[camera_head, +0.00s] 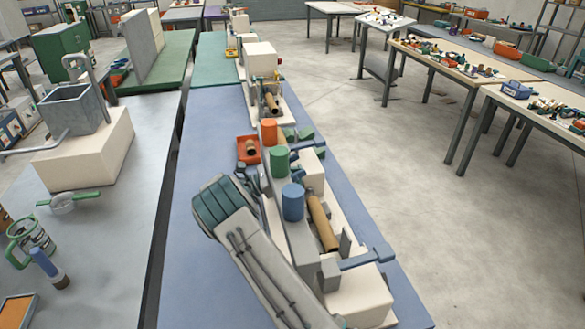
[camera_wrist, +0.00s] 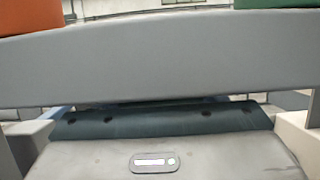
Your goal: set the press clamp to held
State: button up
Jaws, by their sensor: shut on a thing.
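The spiral winder (camera_head: 300,243) stands on the blue bench top, a grey slanted wall with orange, green and blue cylinders on it. A brown tube (camera_head: 321,222) lies along its right side. My gripper (camera_head: 252,180) is at the left side of the grey wall, beyond the wide end of my arm. It is shut on a part there that looks to be the press clamp; the held part is mostly hidden. In the wrist view the grey wall (camera_wrist: 160,62) crosses close in front and the fingertips cannot be made out.
A blue lever (camera_head: 367,258) sticks out at the winder's near right, and another blue bar (camera_head: 307,145) farther back. An orange tray (camera_head: 248,150) stands just beyond my gripper. A white machine (camera_head: 262,62) is farther back. The bench is clear left of my arm.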

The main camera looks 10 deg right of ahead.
jog(key=d+b, duration=0.1)
jog(key=d, duration=0.3)
jog(key=shift+s+f, duration=0.1)
jog(key=shift+f, duration=0.05)
jog(key=o, duration=1.4)
jog(key=shift+f, duration=0.1)
jog(key=shift+a, duration=0.1)
jog(key=b+v, duration=0.4)
jog(key=v, duration=0.9)
jog(key=shift+a+f, duration=0.15)
jog(key=shift+a, duration=0.2)
